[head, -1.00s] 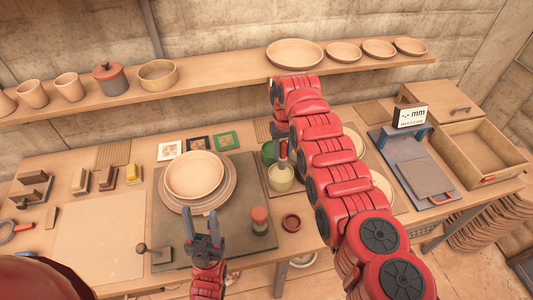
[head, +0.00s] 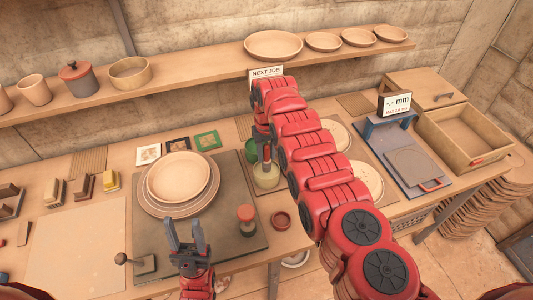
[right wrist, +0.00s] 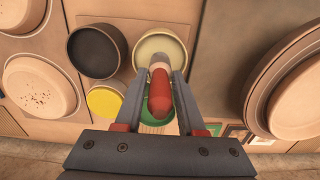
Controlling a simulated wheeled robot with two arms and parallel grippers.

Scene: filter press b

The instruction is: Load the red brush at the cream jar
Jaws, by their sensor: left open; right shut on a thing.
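The cream jar (head: 266,178) stands on the table near the middle of the head view, beside the green jar (head: 251,150). My right gripper (right wrist: 157,98) is shut on the red brush (right wrist: 160,95), which hangs over the cream jar. In the right wrist view the brush's far end overlaps the opening of the cream jar (right wrist: 165,43); I cannot tell whether it touches what is inside. My left gripper (head: 186,237) is open and empty, in front of the stacked plates.
A black jar (right wrist: 98,50) and a yellow jar (right wrist: 105,100) stand close to the cream jar. Stacked plates (head: 180,178), a red-topped bottle (head: 246,220) and a small red dish (head: 281,220) are nearby. A blue gauge stand (head: 412,165) is at the right.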

